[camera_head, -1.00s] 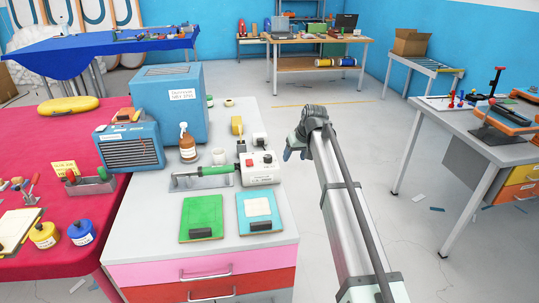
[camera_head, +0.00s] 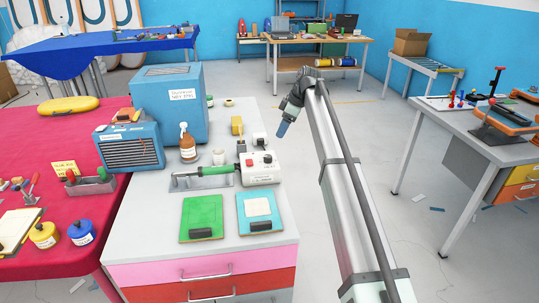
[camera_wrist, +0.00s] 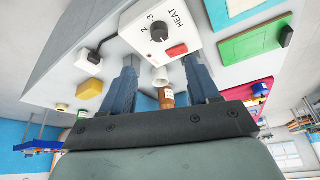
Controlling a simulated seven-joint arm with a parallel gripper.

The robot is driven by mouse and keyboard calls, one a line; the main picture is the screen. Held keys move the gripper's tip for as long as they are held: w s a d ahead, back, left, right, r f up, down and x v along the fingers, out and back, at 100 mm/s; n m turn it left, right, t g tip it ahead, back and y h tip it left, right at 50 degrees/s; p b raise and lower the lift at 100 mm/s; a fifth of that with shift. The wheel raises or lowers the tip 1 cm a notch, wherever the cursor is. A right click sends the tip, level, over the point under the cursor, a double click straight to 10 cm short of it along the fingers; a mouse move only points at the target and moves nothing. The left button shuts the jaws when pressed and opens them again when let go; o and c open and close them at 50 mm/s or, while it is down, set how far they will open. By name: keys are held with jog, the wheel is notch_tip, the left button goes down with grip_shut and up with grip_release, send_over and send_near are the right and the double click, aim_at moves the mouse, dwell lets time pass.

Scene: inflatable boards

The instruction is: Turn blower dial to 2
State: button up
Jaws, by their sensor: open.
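A white control box (camera_head: 260,176) sits on the grey worktop beside a green-handled tool (camera_head: 217,170). In the wrist view, the box (camera_wrist: 150,15) appears upside down, showing a dark round dial (camera_wrist: 160,32), the word HEAT, the numerals 2 and 3, and a red switch (camera_wrist: 177,50). The dial's exact setting is too small to tell. My gripper (camera_head: 281,134) is beyond and right of the box in the head view, apart from it. In the wrist view, my gripper (camera_wrist: 158,65) has its two blue-grey fingers spread, nothing held between them.
A green pad (camera_head: 201,217) and blue pad (camera_head: 242,213) lie in front. A black plug (camera_wrist: 93,57) is beside the box. Open floor lies right.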

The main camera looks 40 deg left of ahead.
aim_at(268, 156)
jog(key=x, duration=1.3)
jog(key=shift+a+f, duration=0.1)
jog(key=shift+f, duration=0.2)
jog(key=shift+c, duration=0.3)
jog(key=c, duration=0.9)
jog(key=shift+c, duration=0.2)
